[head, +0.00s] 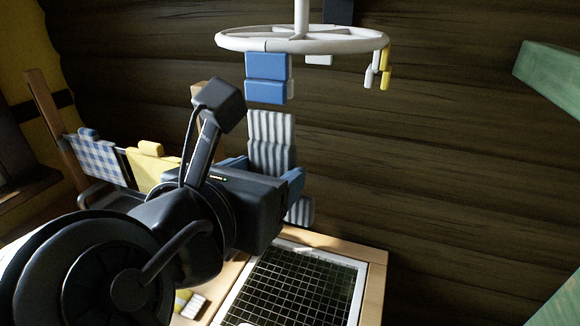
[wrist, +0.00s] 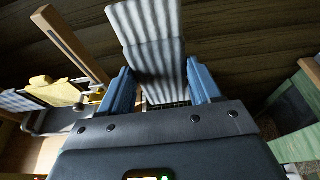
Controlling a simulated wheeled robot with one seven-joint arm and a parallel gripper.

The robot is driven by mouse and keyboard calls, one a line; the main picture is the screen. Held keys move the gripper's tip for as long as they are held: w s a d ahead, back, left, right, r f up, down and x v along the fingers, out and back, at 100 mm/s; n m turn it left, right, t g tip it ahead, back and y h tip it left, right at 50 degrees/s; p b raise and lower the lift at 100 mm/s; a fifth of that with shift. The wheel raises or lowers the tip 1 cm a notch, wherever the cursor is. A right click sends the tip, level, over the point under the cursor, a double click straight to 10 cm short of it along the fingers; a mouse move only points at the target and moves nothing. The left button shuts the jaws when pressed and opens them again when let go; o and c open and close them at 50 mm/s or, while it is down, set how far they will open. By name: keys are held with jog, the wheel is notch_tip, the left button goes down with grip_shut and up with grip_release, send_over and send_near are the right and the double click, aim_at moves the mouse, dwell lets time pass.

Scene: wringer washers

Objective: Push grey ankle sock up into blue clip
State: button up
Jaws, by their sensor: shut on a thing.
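In the wrist view the sock (wrist: 150,45) rises between the fingers of my gripper (wrist: 160,80). The blue clip (head: 267,67) hangs from the white ring directly above the sock.
The white hanger ring (head: 300,40) also carries a white clip (head: 319,59) and a yellow clip (head: 386,68). A blue checked cloth (head: 92,160) and a yellow cloth (head: 152,168) hang at left. A dark grid in a white frame (head: 359,278) lies below. Green beams stand at right.

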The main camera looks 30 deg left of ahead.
jog(key=shift+r, duration=0.1)
jog(key=shift+r, duration=1)
jog(key=shift+r, duration=0.15)
